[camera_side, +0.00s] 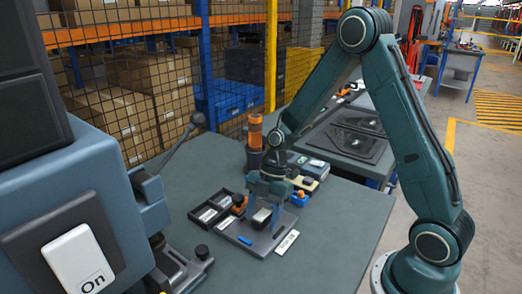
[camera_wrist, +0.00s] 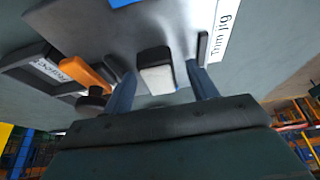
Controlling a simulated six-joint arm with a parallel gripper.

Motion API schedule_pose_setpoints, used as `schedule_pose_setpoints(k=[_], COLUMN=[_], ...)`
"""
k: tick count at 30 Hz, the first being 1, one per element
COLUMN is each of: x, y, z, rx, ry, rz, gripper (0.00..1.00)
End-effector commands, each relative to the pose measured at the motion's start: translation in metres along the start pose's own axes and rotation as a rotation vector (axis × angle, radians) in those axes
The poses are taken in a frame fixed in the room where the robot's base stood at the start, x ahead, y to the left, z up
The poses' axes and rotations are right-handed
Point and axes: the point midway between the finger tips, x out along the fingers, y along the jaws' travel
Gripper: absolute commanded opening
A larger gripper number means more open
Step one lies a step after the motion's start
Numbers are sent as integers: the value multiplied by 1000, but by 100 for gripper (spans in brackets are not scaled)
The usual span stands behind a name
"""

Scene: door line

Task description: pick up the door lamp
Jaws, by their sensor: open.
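A small block with a pale top and dark end, which looks like the door lamp (camera_side: 262,215), sits on the grey trim jig plate (camera_side: 262,244) on the bench. In the wrist view the lamp (camera_wrist: 156,72) lies between my two blue-grey fingers, with a visible space on each side. My gripper (camera_wrist: 160,72) is open and points down over the jig. In the side view my gripper (camera_side: 264,205) is low at the lamp and partly hides it. The jig (camera_wrist: 95,25) carries a label reading "Trim jig".
A black divided tray (camera_side: 212,217) and an orange-handled item (camera_side: 238,203) are left of the jig. A blue strip (camera_side: 245,240) lies on the jig. An orange-and-black tool (camera_side: 255,132) stands behind. The bench front (camera_side: 325,250) is clear.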

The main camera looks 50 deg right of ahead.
Motion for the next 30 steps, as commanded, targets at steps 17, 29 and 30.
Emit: schedule_pose_setpoints(k=[17, 29, 30], x=[0, -12, -15], y=[0, 1, 1], z=[0, -4, -6], rx=[0, 0, 0], ry=[0, -1, -1], rz=[0, 3, 4], gripper=[10, 10, 10])
